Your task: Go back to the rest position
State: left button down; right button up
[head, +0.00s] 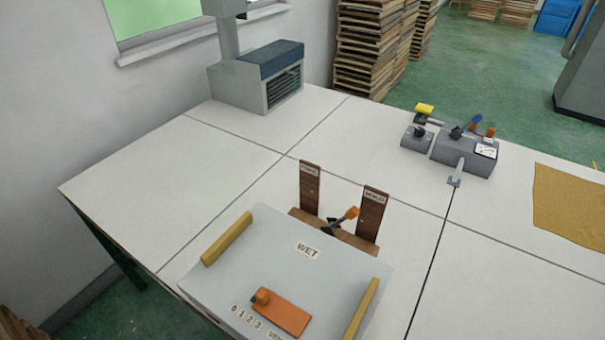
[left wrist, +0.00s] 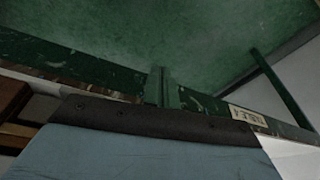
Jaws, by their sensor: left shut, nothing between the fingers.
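Neither gripper shows in the head view. The grey board marked WET (head: 290,262) lies at the table's near edge. An orange block (head: 283,314) lies on it between two yellow bars (head: 228,238) (head: 361,310). My right gripper is out of sight.
Behind the board stands a wooden rack (head: 310,187) with two labelled posts and an orange-tipped tool (head: 345,217). A grey heater-like unit (head: 262,80) is at the back left, a grey device (head: 463,150) at the right, beside a tan sheet (head: 570,205). The table's left is clear.

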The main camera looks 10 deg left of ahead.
pick_arm(q)
jog(key=s+a+f+g, duration=0.1)
jog(key=s+f, duration=0.8)
jog(key=f, duration=0.4)
jog(key=s+a+f+g, duration=0.1)
jog(key=s+a+f, duration=0.1)
jog(key=s+f, duration=0.8)
notch_tip(320, 180, down, 3)
jog(key=shift+s+a+f, duration=0.15)
